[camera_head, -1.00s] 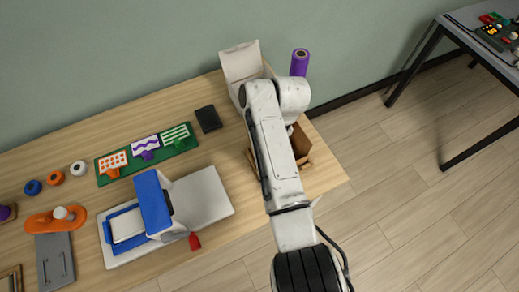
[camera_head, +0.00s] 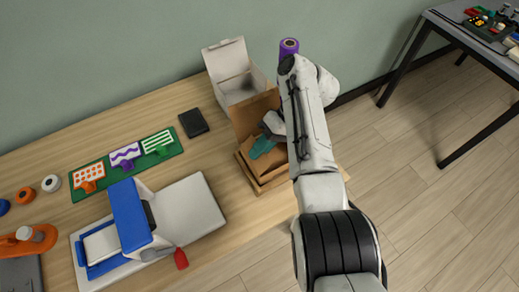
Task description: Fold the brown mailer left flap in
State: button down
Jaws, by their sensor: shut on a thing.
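The brown mailer (camera_head: 267,187), an open cardboard box, sits near the table's right end. A brown flap (camera_head: 246,117) stands up at its back left. Inside or over the mailer shows a teal piece (camera_head: 262,147); I cannot tell whether it is contents or part of my gripper. My gripper (camera_head: 272,125) is mostly hidden by my own arm; its pale grey part shows beside the standing flap, and it is shut on what looks like that flap. The exact contact and the mailer's right side are hidden.
A white open box (camera_head: 240,88) stands just behind the mailer. A purple roll (camera_head: 288,47) is behind my arm. A black wallet-like block (camera_head: 193,123), a green tray (camera_head: 125,163) and a blue and white machine (camera_head: 130,215) lie to the left. Bare table lies between.

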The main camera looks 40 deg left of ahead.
jog(key=c, duration=1.4)
grip_release()
jog(key=shift+o, duration=0.2)
jog(key=b+v, duration=0.1)
jog(key=v, duration=0.9)
jog(key=shift+w+r+b, duration=0.25)
jog(key=shift+w+b, duration=0.05)
jog(key=shift+d, duration=0.1)
